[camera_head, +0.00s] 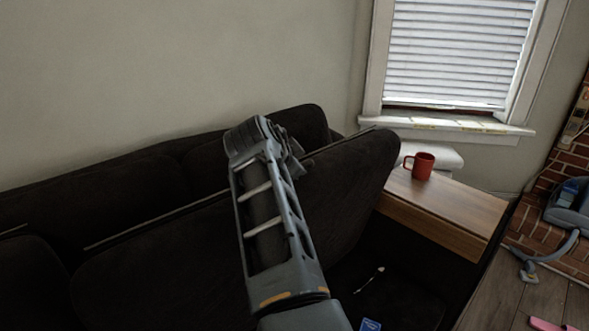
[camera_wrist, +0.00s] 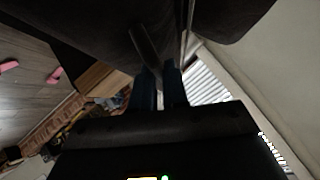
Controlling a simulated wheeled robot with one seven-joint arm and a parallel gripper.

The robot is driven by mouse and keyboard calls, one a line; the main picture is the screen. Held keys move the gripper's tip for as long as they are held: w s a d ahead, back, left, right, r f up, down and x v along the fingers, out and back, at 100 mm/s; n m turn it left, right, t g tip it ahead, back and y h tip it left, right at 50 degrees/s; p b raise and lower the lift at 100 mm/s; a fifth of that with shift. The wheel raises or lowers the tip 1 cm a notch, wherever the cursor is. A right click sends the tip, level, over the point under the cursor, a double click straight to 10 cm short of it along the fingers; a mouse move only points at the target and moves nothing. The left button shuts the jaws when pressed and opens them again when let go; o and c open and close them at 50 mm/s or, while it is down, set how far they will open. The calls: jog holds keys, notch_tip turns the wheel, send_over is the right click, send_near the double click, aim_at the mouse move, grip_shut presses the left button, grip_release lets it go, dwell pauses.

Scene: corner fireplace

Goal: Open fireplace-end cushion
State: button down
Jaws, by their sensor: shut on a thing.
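The dark fireplace-end cushion (camera_head: 345,175) of the sofa is tilted up at a steep angle, with its right end beside the wooden side table. Below it an open dark hollow (camera_head: 350,285) shows in the sofa. My gripper (camera_wrist: 158,76) is at the cushion's raised upper edge, shut on a dark bar-like handle (camera_wrist: 145,45) on the cushion (camera_wrist: 95,22). In the head view my arm covers part of the cushion and the fingertips are mostly hidden.
A thin white item (camera_head: 370,278) and a blue item (camera_head: 370,325) lie in the hollow. A red mug (camera_head: 419,166) stands on the wooden side table (camera_head: 440,209). The window (camera_head: 460,50) and brick fireplace (camera_head: 560,175) are to the right. The other seat cushion (camera_head: 30,280) lies left.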

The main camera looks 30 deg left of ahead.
jog(key=shift+a+f, duration=0.1)
jog(key=shift+f, duration=0.05)
jog(key=c, duration=1.2)
grip_release()
jog(key=shift+w, duration=0.1)
jog(key=shift+o, duration=0.2)
jog(key=v, duration=0.7)
jog(key=shift+s+r, duration=0.25)
jog(key=shift+s, duration=0.1)
